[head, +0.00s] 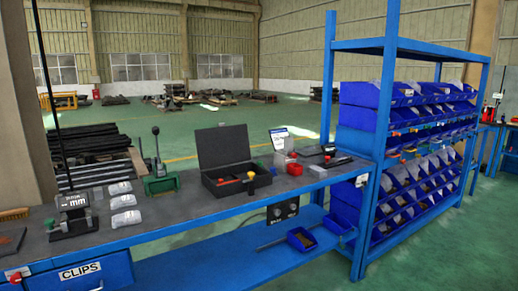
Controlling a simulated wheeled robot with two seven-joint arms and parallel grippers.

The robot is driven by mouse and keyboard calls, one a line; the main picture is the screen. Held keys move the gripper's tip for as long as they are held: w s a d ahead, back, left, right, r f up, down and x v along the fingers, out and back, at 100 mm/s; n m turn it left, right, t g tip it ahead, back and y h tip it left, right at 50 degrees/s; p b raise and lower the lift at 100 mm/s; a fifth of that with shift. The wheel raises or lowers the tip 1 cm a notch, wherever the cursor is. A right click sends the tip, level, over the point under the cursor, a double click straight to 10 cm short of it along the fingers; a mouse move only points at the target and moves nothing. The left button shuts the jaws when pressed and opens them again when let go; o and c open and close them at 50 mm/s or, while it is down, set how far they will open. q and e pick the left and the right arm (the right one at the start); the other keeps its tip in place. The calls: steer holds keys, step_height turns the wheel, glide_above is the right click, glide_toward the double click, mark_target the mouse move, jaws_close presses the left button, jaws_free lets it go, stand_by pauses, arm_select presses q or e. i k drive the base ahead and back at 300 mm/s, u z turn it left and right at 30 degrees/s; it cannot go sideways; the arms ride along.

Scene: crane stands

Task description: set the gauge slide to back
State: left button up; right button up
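A gauge with a tilted display marked "mm" (74,200) stands on a dark base (74,230) at the left end of the workbench. A long thin dark rod (52,95) runs from the top of the view down to just behind the display. I cannot make out a separate slide on the gauge or its setting at this size. Neither of my grippers is in the head view.
The blue workbench (215,203) carries three pale packets (122,201), a green lever press (160,178) and an open black case (224,148). A drawer marked "CLIPS" (80,272) is below the gauge. A blue rack of bins (388,45) stands at the right.

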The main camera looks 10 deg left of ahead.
mark_target(335, 160)
steer(key=u, duration=0.35)
steer(key=i, duration=1.1)
steer(key=z, duration=0.1)
